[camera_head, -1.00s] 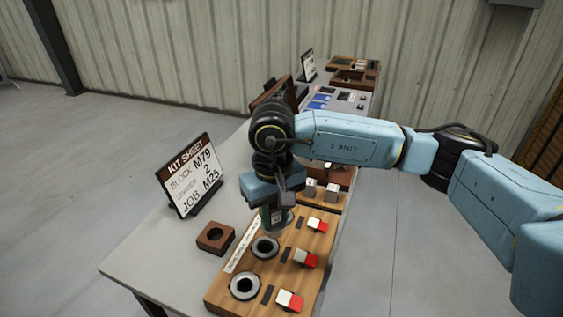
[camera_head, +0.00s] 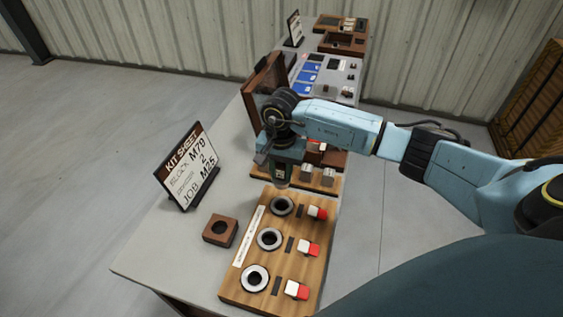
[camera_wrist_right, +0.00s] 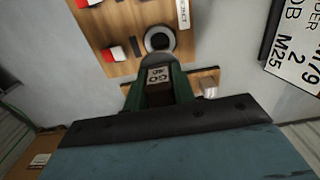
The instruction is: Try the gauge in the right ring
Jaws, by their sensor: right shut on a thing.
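My right gripper (camera_head: 281,183) points down above the far end of the wooden ring board (camera_head: 235,290). It is shut on a gauge whose pale face, lettered "GO", shows between the dark green fingers in the right wrist view (camera_wrist_right: 158,75). The gauge's lower end is hard to make out. The gripper is just beyond the far ring, and all three openings look empty. One ring (camera_wrist_right: 160,40) also shows ahead of the gauge. My left gripper is out of view.
Red-and-white blocks (camera_head: 308,247) sit beside the rings. A brown block with a hole (camera_head: 220,230) and a kit sheet sign (camera_head: 190,165) stand to the left. A second board with grey cubes (camera_head: 328,177) lies beyond. Bare table lies at front left.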

